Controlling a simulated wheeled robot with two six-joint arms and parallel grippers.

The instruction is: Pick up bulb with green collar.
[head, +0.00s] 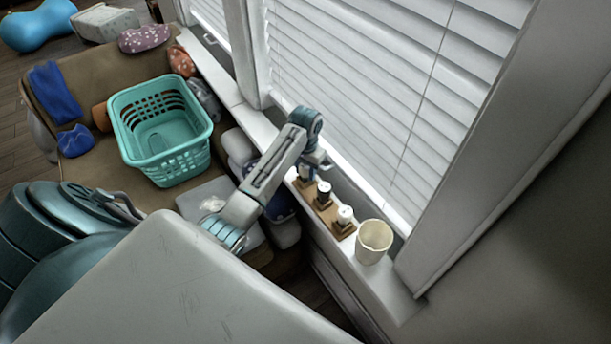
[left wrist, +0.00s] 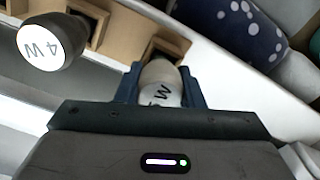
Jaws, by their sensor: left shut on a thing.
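My left gripper (head: 309,167) is at the far end of a row of bulbs on the windowsill. In the left wrist view, its two blue fingers (left wrist: 160,88) are shut on a pale bulb (left wrist: 161,74) with a dark "W" on its face. The bulb is over or in a square wooden socket block (left wrist: 172,45); I cannot tell whether it is clear of it. Its collar is hidden, so no green shows. A dark bulb with a white "4 W" face (left wrist: 46,43) stands beside it, also seen in the head view (head: 324,189). A white bulb (head: 345,213) is nearer.
The wooden holder (head: 325,207) lies along the white sill (head: 398,290), close to the window blinds (head: 370,90). A cream cup (head: 374,240) stands at its near end. A teal basket (head: 160,130) sits on the brown sofa at left, among cushions.

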